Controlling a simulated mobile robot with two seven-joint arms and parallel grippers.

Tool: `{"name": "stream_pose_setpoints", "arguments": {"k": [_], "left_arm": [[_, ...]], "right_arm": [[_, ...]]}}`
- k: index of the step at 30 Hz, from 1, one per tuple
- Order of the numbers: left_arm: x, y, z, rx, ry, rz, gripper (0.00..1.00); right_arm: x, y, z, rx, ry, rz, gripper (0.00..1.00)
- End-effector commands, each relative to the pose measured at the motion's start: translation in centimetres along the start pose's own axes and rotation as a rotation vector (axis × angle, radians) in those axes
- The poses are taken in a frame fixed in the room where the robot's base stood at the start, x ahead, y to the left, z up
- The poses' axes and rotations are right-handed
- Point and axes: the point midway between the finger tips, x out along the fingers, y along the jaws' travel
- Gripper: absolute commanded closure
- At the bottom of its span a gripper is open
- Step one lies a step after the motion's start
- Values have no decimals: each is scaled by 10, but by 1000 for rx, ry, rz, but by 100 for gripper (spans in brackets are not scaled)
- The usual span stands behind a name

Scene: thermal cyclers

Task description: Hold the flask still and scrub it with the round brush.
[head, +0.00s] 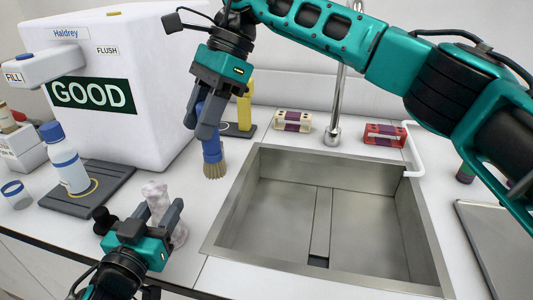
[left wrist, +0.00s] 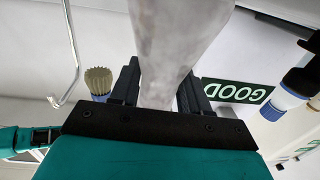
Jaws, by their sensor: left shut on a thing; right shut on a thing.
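The flask (head: 155,192) is whitish with grey-pink smudges. My left gripper (head: 158,212) is shut on it and holds it at the counter's front, left of the sink. The flask also fills the upper middle of the left wrist view (left wrist: 178,40), between the two fingers. The round brush (head: 213,152) has a blue handle and tan bristles pointing down. My right gripper (head: 199,127) is shut on its handle. The brush is above and right of the flask in the head view, apart from it. Its bristles show in the left wrist view (left wrist: 98,82).
A steel sink (head: 228,243) lies right of the flask. A white machine (head: 140,130) marked GOOD stands behind left, with a blue-capped bottle (head: 67,165) on a dark pad (head: 105,190). A yellow object (head: 245,108), two small racks (head: 292,121) (head: 384,134) and a faucet (head: 334,130) stand behind.

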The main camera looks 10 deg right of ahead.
Motion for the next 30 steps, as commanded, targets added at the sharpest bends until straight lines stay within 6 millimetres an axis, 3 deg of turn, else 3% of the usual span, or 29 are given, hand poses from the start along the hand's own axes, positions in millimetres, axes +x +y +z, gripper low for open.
{"name": "stream_pose_setpoints", "arguments": {"k": [1, 6, 12, 18, 30], "left_arm": [[0, 0, 0, 0, -1, 0, 85], [0, 0, 0, 0, -1, 0, 85], [0, 0, 1, 0, -1, 0, 85], [0, 0, 1, -1, -1, 0, 85], [0, 0, 1, -1, -1, 0, 85]], "right_arm": [[-3, -6, 22, 47, 1, -34, 100], [-11, -22, 83, 235, 1, -141, 100], [-15, -30, 132, 389, 2, -225, 100], [-14, -32, 147, 450, 3, -255, 100], [9, -32, 134, 453, 3, -254, 100]]}}
